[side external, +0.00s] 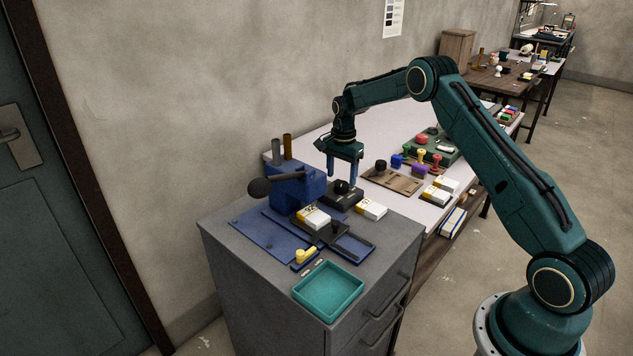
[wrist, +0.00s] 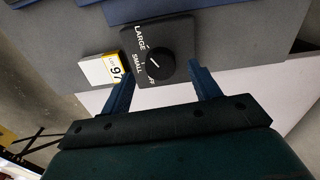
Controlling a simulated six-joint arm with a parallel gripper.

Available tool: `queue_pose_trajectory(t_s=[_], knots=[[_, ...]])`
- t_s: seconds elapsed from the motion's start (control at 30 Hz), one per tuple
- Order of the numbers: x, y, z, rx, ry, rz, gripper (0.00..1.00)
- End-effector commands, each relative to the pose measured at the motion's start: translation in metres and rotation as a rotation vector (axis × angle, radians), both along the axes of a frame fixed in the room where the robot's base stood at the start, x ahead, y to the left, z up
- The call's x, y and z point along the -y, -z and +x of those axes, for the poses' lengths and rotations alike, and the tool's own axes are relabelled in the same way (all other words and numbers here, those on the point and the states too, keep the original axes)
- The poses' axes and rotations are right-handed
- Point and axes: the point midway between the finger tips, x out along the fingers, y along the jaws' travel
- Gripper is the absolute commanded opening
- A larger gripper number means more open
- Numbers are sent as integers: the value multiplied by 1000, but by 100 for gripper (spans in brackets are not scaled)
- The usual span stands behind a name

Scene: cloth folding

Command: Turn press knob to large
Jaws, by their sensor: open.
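The press knob (wrist: 160,63) is a round black dial on a dark block (wrist: 150,29) in the wrist view, marked LARGE, SMALL and a partly hidden word ending in F. Its white pointer line seems to face the SMALL side; the exact setting is hard to tell. In the side view the knob (side external: 342,187) sits on its block beside the blue press (side external: 297,190). My gripper (side external: 342,177) points down over the knob. In the wrist view my gripper (wrist: 161,82) is open and empty, with its blue fingers apart and the knob showing between and beyond the tips.
A white-and-yellow box (side external: 371,209) lies close to the knob block, and another (side external: 313,217) is by the press. The press lever has a black ball (side external: 259,188). A teal tray (side external: 328,290) is at the cabinet's front. Stamps and a wooden board (side external: 392,180) lie beyond.

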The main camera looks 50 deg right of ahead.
Motion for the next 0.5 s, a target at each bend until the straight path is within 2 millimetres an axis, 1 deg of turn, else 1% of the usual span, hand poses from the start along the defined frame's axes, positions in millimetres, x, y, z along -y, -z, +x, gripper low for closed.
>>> queue_pose_trajectory(t_s=[0.03, 0.3, 0.5], knots=[[0, -9, 1, 2, 0, -1, 62], [0, -55, 0, 2, 0, -1, 62], [0, -85, 0, 2, 0, -1, 62]])
